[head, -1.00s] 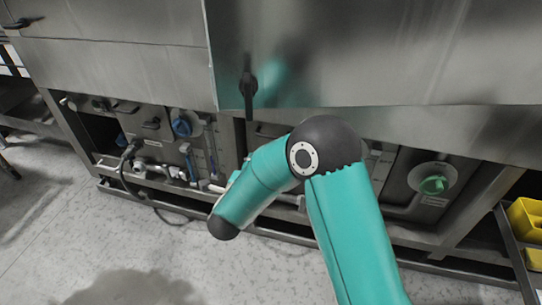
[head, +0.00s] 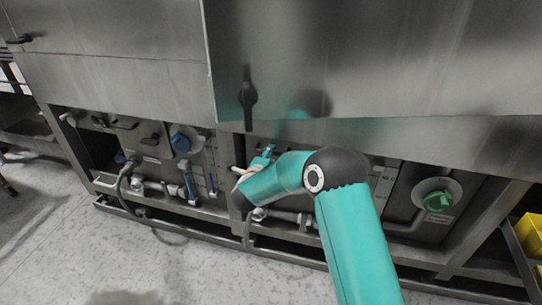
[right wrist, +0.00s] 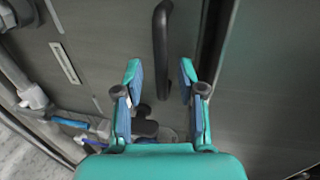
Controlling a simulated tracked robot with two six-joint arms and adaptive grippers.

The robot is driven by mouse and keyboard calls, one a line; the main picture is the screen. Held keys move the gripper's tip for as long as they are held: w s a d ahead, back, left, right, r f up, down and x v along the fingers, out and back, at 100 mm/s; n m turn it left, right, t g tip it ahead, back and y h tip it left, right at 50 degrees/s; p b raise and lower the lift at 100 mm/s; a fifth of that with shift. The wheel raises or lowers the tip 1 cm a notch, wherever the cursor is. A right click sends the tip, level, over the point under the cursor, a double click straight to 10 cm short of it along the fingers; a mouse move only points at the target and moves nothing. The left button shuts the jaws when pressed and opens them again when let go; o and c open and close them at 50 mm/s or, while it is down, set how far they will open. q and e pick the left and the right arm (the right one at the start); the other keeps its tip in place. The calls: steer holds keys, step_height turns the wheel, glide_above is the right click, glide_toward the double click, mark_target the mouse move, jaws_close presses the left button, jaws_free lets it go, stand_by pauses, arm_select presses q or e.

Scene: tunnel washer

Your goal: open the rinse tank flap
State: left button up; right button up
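In the right wrist view, a dark grey panel (right wrist: 100,35) with a small white label carries a black bar handle (right wrist: 161,45). I cannot read the label, so I cannot tell for sure that this panel is the rinse tank flap. It looks shut. In the head view my right gripper (head: 265,157) is at the lower machine front, partly hidden by my own arm. My left gripper is not in view.
A black lever (head: 248,98) hangs on the steel upper housing (head: 370,60), above my right arm. Pipes and blue-handled valves (head: 181,142) are to the left, a green knob (head: 437,201) to the right. A yellow bin (head: 530,235) stands far right. The floor in front is clear.

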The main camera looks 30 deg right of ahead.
steer(key=shift+x, duration=1.1)
jaws_close()
